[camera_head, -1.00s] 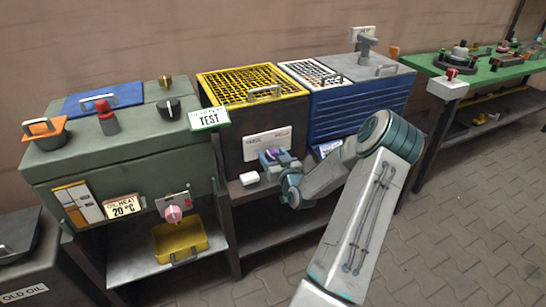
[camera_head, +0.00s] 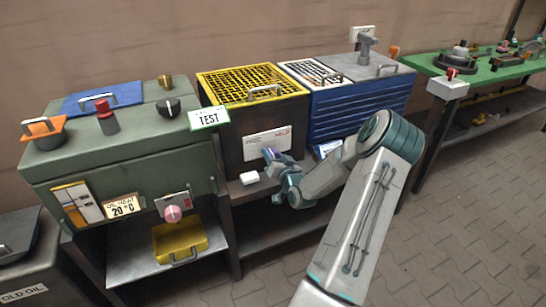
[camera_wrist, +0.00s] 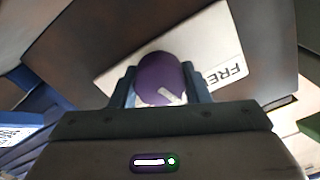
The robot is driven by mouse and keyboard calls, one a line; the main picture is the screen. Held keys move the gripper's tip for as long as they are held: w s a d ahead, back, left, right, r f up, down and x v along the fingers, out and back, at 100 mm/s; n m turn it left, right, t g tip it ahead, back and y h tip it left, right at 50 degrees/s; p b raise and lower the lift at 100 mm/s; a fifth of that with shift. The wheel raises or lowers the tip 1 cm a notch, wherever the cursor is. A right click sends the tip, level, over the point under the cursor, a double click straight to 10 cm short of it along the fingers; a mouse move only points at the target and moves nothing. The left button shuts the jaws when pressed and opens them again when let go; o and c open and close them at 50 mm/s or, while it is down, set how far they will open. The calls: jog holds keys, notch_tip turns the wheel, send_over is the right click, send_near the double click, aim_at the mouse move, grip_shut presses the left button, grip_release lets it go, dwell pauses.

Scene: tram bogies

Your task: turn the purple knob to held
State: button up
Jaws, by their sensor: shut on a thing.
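In the head view my gripper (camera_head: 272,156) is at the front of the dark cabinet with the yellow grid top, and only a small bit of purple shows there. A white label plate (camera_wrist: 215,48) lies behind the knob, with partly hidden lettering.
The dark cabinet (camera_head: 236,150) stands between the green machine (camera_head: 130,150) and the blue slatted unit (camera_head: 365,105). A small white block (camera_head: 249,178) is on the ledge left of my gripper. A green table (camera_head: 490,72) is at the right. The paved floor in front is open.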

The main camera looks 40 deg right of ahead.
jog(key=m, duration=0.5)
jog(key=shift+m+p, duration=0.3)
jog(key=m+p, duration=0.1)
jog(key=m, duration=0.4)
jog(key=shift+d+f+m, duration=0.1)
jog(key=shift+f+m, duration=0.05)
jog(key=shift+m, duration=0.25)
jog(key=o, duration=1)
jog(key=shift+s, duration=0.15)
jog(key=v, duration=1.3)
jog(key=shift+s+a+p, duration=0.2)
jog(key=shift+s+p, duration=0.1)
